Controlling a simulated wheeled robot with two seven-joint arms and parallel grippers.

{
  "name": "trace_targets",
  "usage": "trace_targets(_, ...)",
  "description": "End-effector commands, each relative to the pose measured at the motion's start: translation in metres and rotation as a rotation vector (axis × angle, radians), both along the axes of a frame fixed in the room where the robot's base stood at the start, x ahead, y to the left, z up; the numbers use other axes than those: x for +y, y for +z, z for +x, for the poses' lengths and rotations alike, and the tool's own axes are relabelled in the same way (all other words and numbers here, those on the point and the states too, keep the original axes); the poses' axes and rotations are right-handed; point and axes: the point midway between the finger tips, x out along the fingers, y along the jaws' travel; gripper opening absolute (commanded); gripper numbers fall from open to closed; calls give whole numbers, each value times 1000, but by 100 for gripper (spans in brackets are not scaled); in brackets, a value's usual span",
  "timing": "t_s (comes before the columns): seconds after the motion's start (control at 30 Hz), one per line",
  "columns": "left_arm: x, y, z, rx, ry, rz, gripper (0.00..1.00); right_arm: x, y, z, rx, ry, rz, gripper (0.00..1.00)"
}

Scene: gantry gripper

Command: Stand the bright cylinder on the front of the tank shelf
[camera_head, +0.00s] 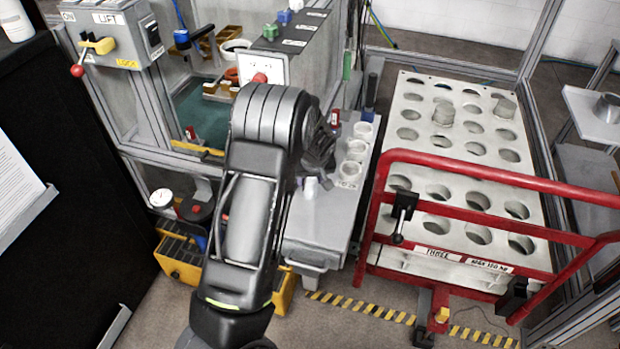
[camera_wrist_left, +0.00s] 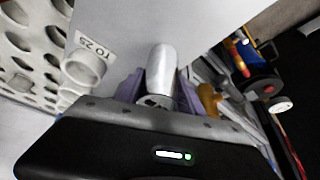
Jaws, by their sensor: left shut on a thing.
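The bright cylinder (camera_wrist_left: 162,72) is a smooth, pale metal piece between the two purple fingers of my left gripper (camera_wrist_left: 160,96) in the left wrist view. The gripper is shut on it. In the head view, the dark left gripper (camera_head: 318,160) is over the grey shelf (camera_head: 322,225), mostly hidden behind my own arm. The lower end of the cylinder (camera_head: 311,186) shows below it, near the shelf's left side. I cannot tell whether the cylinder touches the shelf. My right gripper is not in view.
Several white ring-shaped holders (camera_head: 356,150) line the shelf's right side. Right of it stand a red rail (camera_head: 480,172) and a white plate with round holes (camera_head: 420,118). A control box (camera_head: 290,62) stands behind. The shelf's front part looks clear.

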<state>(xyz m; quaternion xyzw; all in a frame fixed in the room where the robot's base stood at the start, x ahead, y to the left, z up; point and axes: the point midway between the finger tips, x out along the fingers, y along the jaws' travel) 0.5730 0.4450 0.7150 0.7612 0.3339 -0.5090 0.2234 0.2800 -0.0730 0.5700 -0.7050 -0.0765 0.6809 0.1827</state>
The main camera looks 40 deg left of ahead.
Motion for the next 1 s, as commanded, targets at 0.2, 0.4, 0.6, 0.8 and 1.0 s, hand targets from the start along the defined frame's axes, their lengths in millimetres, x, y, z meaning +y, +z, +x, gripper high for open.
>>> trace_targets(0.2,0,-2,0,0,0,0,49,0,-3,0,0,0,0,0)
trace_targets(0.4,0,-2,0,0,0,0,66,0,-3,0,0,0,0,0)
trace_targets(0.6,0,-2,0,0,0,0,67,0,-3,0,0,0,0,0)
trace_targets(0.8,-1,3,0,-1,0,0,67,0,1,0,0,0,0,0)
trace_targets(1.0,-9,28,-7,-3,-1,0,67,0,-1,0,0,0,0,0)
